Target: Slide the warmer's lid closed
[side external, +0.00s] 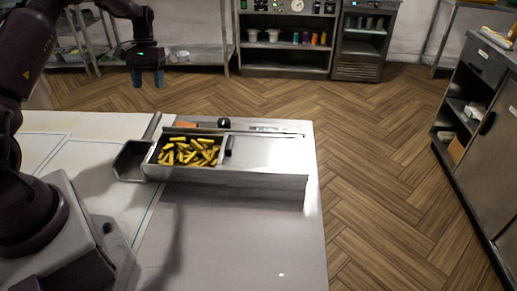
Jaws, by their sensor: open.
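The warmer (242,180) is a long, low steel box on the work table. Its flat metal lid (268,150) lies over the right part, with a dark upright handle (229,146) at its left end. The left part is uncovered and shows yellow fries (188,151) inside. My gripper (148,86), with blue fingers, is open and empty. It hangs above and behind the warmer's left end in the picture, well apart from the lid and handle.
A metal scoop (131,163) with its handle pointing back lies at the warmer's left end. A black round object (224,122) and an orange item (186,125) are just behind the warmer. The table (245,240) is clear in front.

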